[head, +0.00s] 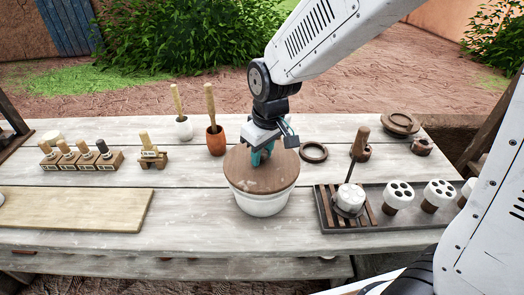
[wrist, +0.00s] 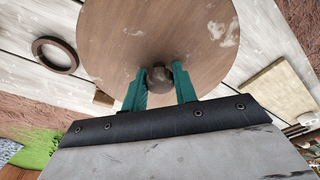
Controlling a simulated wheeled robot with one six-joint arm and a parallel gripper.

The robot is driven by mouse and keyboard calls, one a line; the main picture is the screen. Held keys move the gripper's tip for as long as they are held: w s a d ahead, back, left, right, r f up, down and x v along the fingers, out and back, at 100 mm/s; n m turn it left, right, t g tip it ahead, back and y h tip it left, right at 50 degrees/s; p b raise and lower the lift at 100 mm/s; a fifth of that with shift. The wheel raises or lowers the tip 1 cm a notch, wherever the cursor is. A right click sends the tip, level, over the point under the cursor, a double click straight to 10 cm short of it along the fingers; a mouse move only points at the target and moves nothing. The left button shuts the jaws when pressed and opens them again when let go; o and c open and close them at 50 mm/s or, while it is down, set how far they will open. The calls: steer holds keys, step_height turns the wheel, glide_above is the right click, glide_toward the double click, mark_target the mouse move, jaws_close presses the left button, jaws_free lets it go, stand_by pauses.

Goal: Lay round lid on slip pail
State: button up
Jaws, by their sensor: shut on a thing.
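The round lid (head: 250,178) is a brown wooden disc with pale smears. It lies level over the mouth of the white slip pail (head: 262,203), covering the opening in the head view. Whether it rests fully on the rim cannot be told. My gripper (head: 262,158) is above the lid, its teal fingers at the lid's middle. In the wrist view the lid (wrist: 160,35) fills the top, and my gripper (wrist: 160,88) is shut on its dark round knob (wrist: 160,78). The pail is hidden beneath the lid there.
A dark ring (head: 314,152) lies right of the pail. A dark tray (head: 378,222) with white pieces stands further right. A terracotta pot (head: 216,141) and a white pot (head: 183,128) stand behind left. A pale board (head: 75,208) lies at left; the table between it and the pail is clear.

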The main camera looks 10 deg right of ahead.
steer(key=o, duration=1)
steer(key=shift+c, duration=0.2)
steer(key=shift+r, duration=0.1)
steer(key=r, duration=0.5)
steer(key=s+r, duration=0.1)
steer(key=r, duration=0.1)
steer(key=shift+d+r, duration=0.3)
steer(key=shift+r, duration=2.5)
steer(key=s+d+m, duration=0.3)
steer(key=s+d, duration=0.4)
steer(key=s, duration=0.3)
steer(key=s+d+m+h, duration=0.1)
steer(key=s+d+m, duration=0.2)
steer(key=s+d, duration=0.5)
steer(key=s, duration=0.2)
steer(key=shift+s+d+r+m, duration=0.15)
steer(key=shift+s+r+m, duration=0.05)
steer(key=shift+s+m, duration=0.2)
